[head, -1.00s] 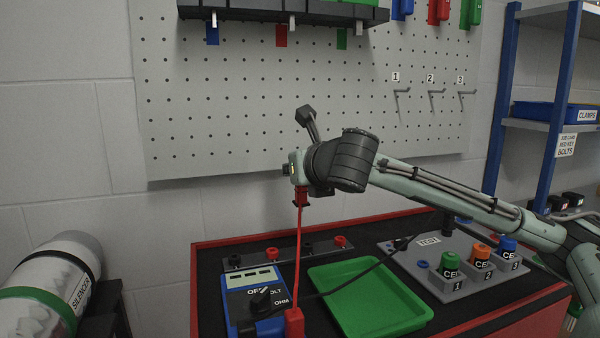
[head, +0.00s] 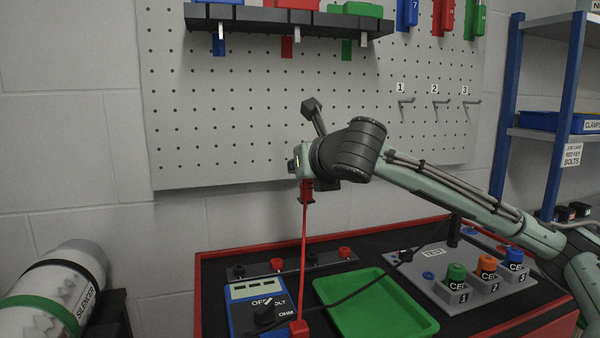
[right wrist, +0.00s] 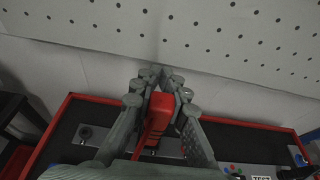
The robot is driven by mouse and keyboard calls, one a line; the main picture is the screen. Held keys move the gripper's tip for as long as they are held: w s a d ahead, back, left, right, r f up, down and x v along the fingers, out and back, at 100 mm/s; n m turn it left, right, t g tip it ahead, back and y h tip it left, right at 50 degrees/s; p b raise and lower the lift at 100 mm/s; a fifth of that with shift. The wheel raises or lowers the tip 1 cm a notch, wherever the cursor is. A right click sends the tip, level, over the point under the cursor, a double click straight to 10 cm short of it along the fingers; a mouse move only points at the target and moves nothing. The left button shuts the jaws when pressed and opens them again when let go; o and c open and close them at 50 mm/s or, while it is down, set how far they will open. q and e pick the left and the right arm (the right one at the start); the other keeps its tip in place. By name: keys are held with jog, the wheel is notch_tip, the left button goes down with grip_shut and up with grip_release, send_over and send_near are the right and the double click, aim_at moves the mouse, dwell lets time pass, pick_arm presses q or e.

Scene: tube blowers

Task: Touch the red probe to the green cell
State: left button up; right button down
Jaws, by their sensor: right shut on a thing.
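The red probe (head: 306,192) is held in my right gripper (right wrist: 160,82), in front of the pegboard wall and high above the workbench. In the right wrist view its red body (right wrist: 158,106) sits between the shut fingers. Its red lead (head: 303,255) hangs down to the blue meter (head: 240,312). The green cell (head: 456,271), labelled 1, stands at the left of the row on the grey test block (head: 440,292). It is well to the right of and below the probe, and they are apart. My left gripper is not in view.
An orange cell (head: 487,264) and a blue cell (head: 514,256) stand beside the green one. A loaded rack (head: 290,22) hangs above.

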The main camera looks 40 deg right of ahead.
jog(key=shift+r, duration=1.4)
